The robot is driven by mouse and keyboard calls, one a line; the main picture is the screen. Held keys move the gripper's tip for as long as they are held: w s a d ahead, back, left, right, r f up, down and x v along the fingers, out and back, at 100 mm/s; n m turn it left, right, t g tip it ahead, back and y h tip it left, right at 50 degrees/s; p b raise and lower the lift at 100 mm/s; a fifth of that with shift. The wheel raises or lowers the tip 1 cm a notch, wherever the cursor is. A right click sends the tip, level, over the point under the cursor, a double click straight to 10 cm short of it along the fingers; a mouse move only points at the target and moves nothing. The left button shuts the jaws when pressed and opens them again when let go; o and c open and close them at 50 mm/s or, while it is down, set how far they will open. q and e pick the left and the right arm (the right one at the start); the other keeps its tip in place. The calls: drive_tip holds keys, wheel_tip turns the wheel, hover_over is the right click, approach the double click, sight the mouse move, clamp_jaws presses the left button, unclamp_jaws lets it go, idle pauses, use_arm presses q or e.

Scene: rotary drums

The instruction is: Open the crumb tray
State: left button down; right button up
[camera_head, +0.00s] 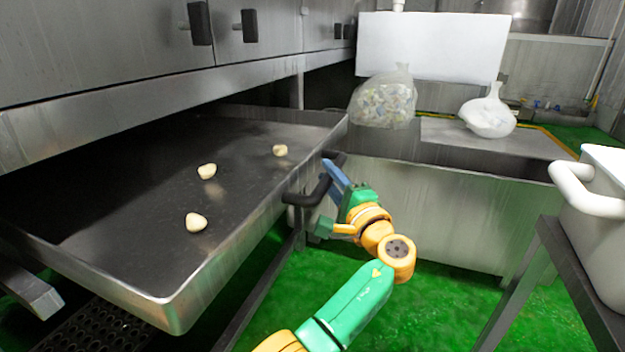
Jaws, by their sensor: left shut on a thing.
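The crumb tray (100,250) is a wide, shallow metal tray with a dark floor, sticking out from under the steel machine at the left. Several small pale lumps, such as one piece (196,222), lie in it. A black bar handle (300,199) is on its right side wall. My left gripper (327,187), on a green and orange arm, is shut on this handle. Its fingertips are partly hidden against the handle. My right gripper is not in view.
The steel machine (110,40) with black latches overhangs the tray. A long metal trough (430,215) stands beyond my gripper, with filled clear bags (384,98) behind it. A white tub (600,220) on a metal stand is at right. Green floor (430,310) is open between.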

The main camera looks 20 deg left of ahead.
use_arm(q)
drive_tip(key=shift+d, duration=0.8)
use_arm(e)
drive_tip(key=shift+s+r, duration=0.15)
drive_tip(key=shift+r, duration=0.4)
use_arm(q)
drive_tip(key=c, duration=0.7)
unclamp_jaws()
drive_tip(key=shift+d, duration=0.1)
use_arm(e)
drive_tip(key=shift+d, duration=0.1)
use_arm(q)
drive_tip(key=p+v, duration=0.1)
drive_tip(key=v, duration=0.6)
drive_tip(key=shift+p, duration=0.3)
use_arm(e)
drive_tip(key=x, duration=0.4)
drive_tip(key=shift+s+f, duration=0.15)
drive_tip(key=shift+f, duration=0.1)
